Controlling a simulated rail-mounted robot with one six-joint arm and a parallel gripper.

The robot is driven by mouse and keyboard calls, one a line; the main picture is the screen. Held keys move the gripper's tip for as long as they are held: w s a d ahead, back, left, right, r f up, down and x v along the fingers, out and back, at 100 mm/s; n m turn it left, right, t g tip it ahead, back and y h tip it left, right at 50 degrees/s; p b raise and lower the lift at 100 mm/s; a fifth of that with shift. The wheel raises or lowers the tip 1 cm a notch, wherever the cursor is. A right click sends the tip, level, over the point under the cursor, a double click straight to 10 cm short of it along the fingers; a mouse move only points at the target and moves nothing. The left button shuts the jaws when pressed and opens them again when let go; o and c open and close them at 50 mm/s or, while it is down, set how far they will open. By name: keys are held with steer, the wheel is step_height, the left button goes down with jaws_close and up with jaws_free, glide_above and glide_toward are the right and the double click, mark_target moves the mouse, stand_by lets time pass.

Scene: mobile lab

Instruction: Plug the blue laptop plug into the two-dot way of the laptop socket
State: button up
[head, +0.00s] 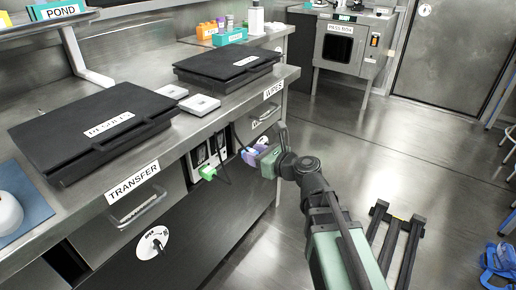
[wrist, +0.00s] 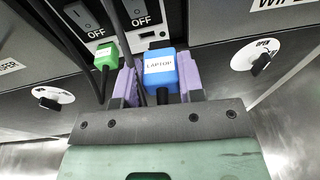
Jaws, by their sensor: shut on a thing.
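The blue laptop plug (wrist: 161,65), labelled LAPTOP, is held between the purple fingers of my gripper (wrist: 158,88). In the head view my gripper (head: 256,154) is at the front of the bench, just right of the socket panel (head: 198,157). In the wrist view the panel (wrist: 122,33) lies beyond the plug, with two switches marked OFF. The plug's front end is hidden, so I cannot tell whether it touches the panel. Dot marks cannot be made out. A dark cable hangs from the plug.
A green plug (wrist: 107,52) with a dark cable sits left of the blue plug, at the panel; it also shows in the head view (head: 208,173). A TRANSFER drawer handle (head: 143,209) sticks out left.

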steer(key=shift+n+g+y, duration=0.4)
steer(key=shift+n, duration=0.1)
steer(key=f, duration=0.1)
steer(key=s+f+b, duration=0.1)
steer(key=a+f, duration=0.1)
steer(key=f, duration=0.1)
steer(key=shift+s+a+f+b, duration=0.1)
steer(key=shift+s+b, duration=0.2)
steer(key=shift+b, duration=0.05)
steer(key=shift+r+x, duration=0.2)
steer(key=shift+x, duration=1.2)
steer(key=shift+r+x, duration=0.25)
steer(key=shift+x, duration=1.2)
steer(key=shift+r+x, duration=0.2)
steer(key=shift+x, duration=1.25)
steer(key=o, duration=1)
steer(key=shift+w, duration=0.1)
